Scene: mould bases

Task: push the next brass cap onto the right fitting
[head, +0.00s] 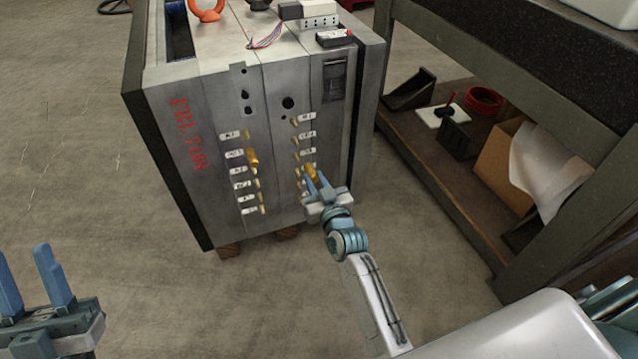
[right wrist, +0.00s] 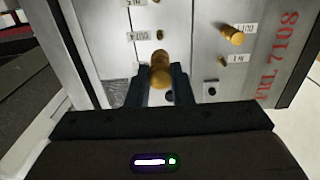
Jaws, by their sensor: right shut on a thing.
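The mould base (head: 225,110) stands upright, with two columns of small brass fittings and white labels on its front face. A brass cap (head: 252,160) sits on a fitting in the left column. My right gripper (head: 316,184) is at the right column, shut on another brass cap (head: 311,170). In the right wrist view this held cap (right wrist: 160,72) lies between the fingers, close to the face; whether it is seated on a fitting I cannot tell. The other cap (right wrist: 233,36) also shows there, beside a label. My left gripper (head: 32,285) is empty with fingers apart, low at the left.
A dark workbench (head: 440,60) stands at the right. Its lower shelf holds a red ring (head: 484,100), a cardboard box (head: 505,160) and dark blocks. An orange ring (head: 207,10), wires and a small connector block lie on top of the mould base.

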